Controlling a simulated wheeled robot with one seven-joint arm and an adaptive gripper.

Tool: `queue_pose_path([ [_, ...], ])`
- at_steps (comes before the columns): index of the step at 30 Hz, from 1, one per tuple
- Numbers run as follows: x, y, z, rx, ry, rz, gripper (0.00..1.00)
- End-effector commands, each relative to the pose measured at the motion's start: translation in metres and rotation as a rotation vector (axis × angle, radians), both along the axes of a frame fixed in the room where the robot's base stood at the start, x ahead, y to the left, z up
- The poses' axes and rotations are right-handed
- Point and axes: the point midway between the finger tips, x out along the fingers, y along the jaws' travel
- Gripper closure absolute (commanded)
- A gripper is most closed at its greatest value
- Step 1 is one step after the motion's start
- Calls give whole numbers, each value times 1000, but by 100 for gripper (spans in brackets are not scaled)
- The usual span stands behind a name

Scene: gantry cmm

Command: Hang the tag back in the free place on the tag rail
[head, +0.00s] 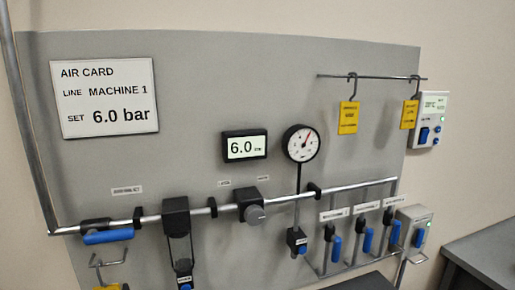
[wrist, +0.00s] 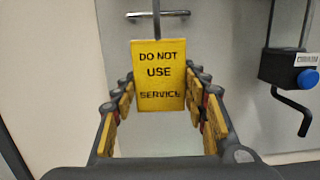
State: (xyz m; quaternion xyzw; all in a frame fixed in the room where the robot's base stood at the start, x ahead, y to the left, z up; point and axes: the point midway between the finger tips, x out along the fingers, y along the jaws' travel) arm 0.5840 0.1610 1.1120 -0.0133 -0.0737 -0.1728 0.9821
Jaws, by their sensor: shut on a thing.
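My gripper (wrist: 160,78) is shut on a yellow tag (wrist: 159,98) reading "DO NOT USE SERVICE", seen face-on between the fingers in the wrist view. A thin grey stem rises from the tag's top. In the head view, a yellow edge (head: 106,287) under a grey wire hook (head: 108,262) shows at the bottom left, cut off by the frame; my fingers are not seen there. The tag rail (head: 375,77) is at the upper right of the panel. Two yellow tags hang on it, one left of middle (head: 348,118) and one near the right end (head: 409,114). Bare rail shows between them.
A grey pipe (head: 340,189) with black valves runs across the panel. A round gauge (head: 302,143) and a display (head: 245,146) stand below and left of the rail. A black block with a blue button (wrist: 290,68) is right of my gripper. A bench (head: 480,245) is at lower right.

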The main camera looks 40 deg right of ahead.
Motion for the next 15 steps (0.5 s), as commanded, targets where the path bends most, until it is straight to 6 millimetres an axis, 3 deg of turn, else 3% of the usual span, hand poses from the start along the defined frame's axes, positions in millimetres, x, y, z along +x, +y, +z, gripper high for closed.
queue_pose_path([
  [15,-31,12,1,1,0,2,72],
])
